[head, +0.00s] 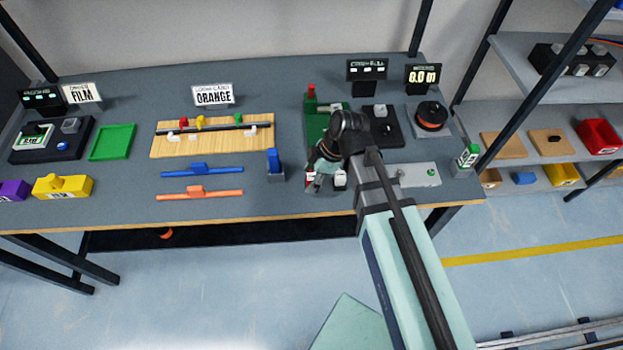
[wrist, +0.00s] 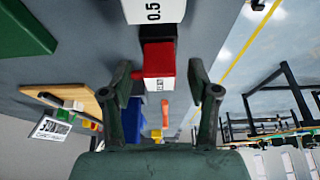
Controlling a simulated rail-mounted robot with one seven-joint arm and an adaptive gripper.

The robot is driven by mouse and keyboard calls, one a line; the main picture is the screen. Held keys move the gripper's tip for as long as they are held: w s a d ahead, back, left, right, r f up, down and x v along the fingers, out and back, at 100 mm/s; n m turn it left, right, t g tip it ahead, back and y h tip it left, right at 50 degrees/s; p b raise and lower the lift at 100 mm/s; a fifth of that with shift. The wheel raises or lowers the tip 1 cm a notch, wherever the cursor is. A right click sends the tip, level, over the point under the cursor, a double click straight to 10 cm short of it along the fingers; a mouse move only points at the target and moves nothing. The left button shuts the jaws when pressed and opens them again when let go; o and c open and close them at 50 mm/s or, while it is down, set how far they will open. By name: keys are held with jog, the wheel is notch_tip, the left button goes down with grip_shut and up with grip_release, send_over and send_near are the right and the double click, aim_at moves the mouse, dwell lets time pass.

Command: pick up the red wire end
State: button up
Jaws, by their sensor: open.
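In the wrist view a small red block with a white label (wrist: 158,62), which looks like the red wire end, lies between the two fingers of my gripper (wrist: 162,82). The fingers are open, with a visible gap on each side of it. A white block marked 0.5 (wrist: 155,10) is just beyond it, joined by a dark part. In the head view my gripper (head: 322,168) points down near the table's front edge. A bit of red (head: 308,178) shows beside it; the rest is hidden by the gripper and arm.
A blue upright piece on a grey base (head: 273,160) stands just left of my gripper. A green fixture (head: 318,122) is behind it. Blue (head: 202,171) and orange (head: 200,194) bars lie further left.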

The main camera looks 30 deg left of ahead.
grip_shut()
jog(key=shift+r, duration=0.15)
